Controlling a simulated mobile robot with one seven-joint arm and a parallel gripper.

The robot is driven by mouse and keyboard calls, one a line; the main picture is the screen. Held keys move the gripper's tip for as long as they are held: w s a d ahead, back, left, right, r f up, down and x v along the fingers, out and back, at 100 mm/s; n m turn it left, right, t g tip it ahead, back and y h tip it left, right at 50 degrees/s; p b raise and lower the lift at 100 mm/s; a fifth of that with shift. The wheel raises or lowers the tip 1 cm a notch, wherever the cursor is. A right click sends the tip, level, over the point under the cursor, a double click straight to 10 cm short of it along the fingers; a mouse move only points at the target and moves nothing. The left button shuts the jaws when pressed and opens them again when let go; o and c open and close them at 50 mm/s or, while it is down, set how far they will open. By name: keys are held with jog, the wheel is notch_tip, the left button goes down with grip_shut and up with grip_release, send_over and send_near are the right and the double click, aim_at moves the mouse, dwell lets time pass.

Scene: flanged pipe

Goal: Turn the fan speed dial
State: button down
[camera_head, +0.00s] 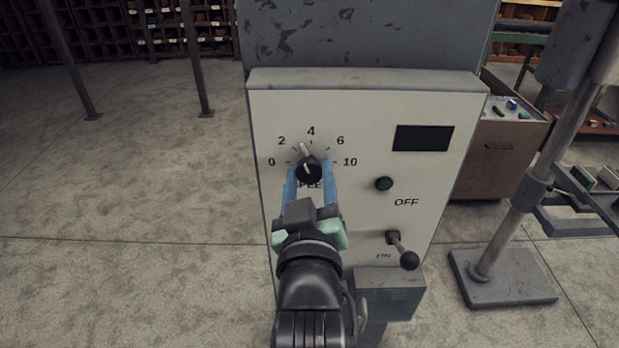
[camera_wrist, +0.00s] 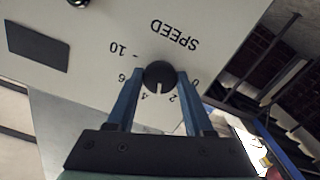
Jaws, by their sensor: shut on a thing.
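The black fan speed dial (camera_head: 309,167) sits on the upper left of a cream control panel, with numbers from 0 to 10 around it. Its white pointer stands between 2 and 4. My gripper (camera_head: 310,172) is at the dial from below, with one blue finger on each side, shut on it. The wrist view shows the dial (camera_wrist: 159,75) upside down between the two fingertips, the pointer between 4 and 2. The word SPEED is partly covered by my gripper in the head view.
A metal stand (camera_head: 500,278) is at the right. The floor at the left is clear.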

jog(key=m, duration=0.3)
jog(key=shift+m, duration=0.3)
dwell(0.3)
jog(key=shift+c, duration=1.5)
grip_release()
jog(key=shift+s+f+b, duration=0.1)
jog(key=shift+s+b, duration=0.35)
jog(key=shift+s, duration=0.05)
jog(key=s+p, duration=0.4)
jog(key=s, duration=0.8)
